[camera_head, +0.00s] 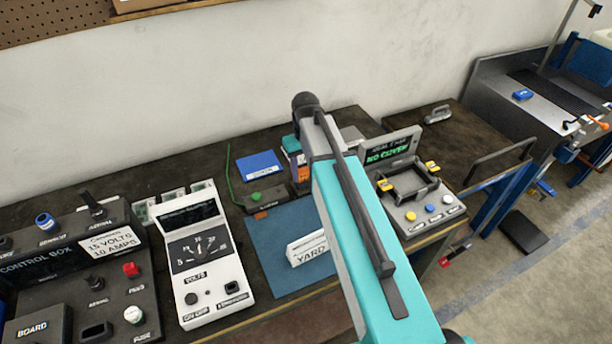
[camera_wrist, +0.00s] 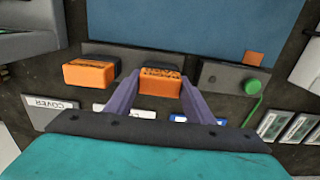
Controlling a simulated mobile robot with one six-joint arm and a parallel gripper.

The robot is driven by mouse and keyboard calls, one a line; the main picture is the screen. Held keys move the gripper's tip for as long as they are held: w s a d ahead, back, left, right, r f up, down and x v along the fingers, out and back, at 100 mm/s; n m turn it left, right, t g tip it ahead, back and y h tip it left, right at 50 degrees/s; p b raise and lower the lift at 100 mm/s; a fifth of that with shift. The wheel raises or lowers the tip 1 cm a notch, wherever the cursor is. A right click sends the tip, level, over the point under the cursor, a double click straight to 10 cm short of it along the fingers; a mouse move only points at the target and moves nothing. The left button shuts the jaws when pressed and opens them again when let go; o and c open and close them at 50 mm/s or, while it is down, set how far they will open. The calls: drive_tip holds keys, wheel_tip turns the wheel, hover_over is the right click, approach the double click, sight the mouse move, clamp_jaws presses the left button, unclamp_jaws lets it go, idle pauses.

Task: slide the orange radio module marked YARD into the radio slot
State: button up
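My gripper's two purple fingers (camera_wrist: 158,78) stand on either side of an orange module with a dark top in the wrist view. I cannot tell whether they touch it. The module's face (camera_wrist: 153,83) carries dark lettering too small to read. A second orange module (camera_wrist: 91,75) sits to its left, outside the fingers. In the head view my arm hides the gripper and most of this area; an orange module face (camera_head: 303,173) shows beside it. I cannot make out the radio slot.
A device (camera_head: 412,215) with a dark cradle and a green-lettered screen reading NO COVER stands at right. A white meter (camera_head: 206,270) and a control box (camera_head: 45,270) fill the left. A grey box with a green knob (camera_wrist: 253,87) is right of my fingers.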

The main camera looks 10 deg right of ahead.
sight(304, 168)
drive_tip(key=c, duration=0.7)
drive_tip(key=shift+r, duration=0.15)
drive_tip(key=shift+r+p, duration=0.35)
drive_tip(key=shift+r+p, duration=1.6)
drive_tip(key=shift+r, duration=0.9)
drive_tip(key=shift+f, duration=0.15)
drive_tip(key=shift+w+f+b, duration=0.2)
drive_tip(key=shift+f+b, duration=0.3)
drive_tip(key=shift+b, duration=0.6)
drive_tip(key=f+b, duration=0.1)
drive_tip(key=b, duration=0.2)
drive_tip(key=shift+w+b, duration=0.3)
drive_tip(key=shift+b, duration=0.05)
drive_tip(key=shift+a+f+n+b, duration=0.15)
drive_tip(key=shift+n+b, duration=0.15)
drive_tip(key=shift+b, duration=0.95)
